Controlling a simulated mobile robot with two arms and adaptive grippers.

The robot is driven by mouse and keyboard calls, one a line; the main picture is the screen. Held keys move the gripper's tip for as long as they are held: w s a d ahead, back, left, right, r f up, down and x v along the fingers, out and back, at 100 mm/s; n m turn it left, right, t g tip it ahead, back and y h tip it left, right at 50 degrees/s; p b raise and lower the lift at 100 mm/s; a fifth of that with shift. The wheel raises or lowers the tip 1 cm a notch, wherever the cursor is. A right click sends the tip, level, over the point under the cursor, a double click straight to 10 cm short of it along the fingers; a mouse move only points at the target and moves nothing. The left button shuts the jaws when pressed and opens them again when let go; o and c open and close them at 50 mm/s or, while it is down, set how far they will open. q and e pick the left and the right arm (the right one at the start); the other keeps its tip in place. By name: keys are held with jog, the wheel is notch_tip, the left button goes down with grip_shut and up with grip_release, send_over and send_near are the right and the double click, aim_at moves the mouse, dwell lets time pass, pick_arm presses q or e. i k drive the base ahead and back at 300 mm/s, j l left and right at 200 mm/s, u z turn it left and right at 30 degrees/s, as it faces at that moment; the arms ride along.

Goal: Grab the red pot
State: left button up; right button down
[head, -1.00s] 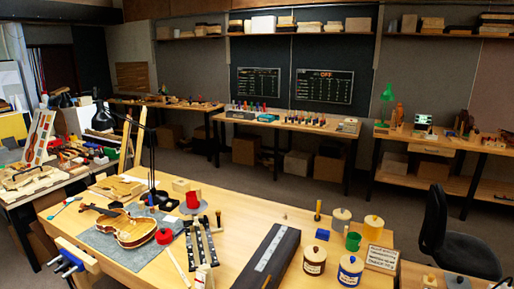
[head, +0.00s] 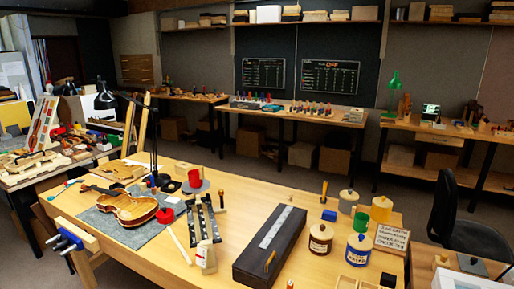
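The red pot (head: 195,179) is a small open cup standing upright on a grey round mat (head: 203,186), towards the back of the wooden bench (head: 240,190). It is just right of the black lamp base and behind the dark clamp-like bars (head: 204,222). A smaller red round object (head: 165,215) lies by the violin's lower end. Neither of my grippers shows in the head view.
A violin (head: 130,207) lies on a grey cloth left of the pot. A black desk lamp (head: 153,150) rises beside the pot. A long dark box (head: 270,245), lidded jars (head: 320,238) and a green cup (head: 361,221) occupy the right side. A chair (head: 455,220) stands at right.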

aim_at(195, 177)
jog(key=i+j+z, duration=0.35)
jog(key=j, duration=0.4)
jog(key=i+j+z, duration=0.15)
jog(key=i+j, duration=0.15)
jog(key=j, duration=0.1)
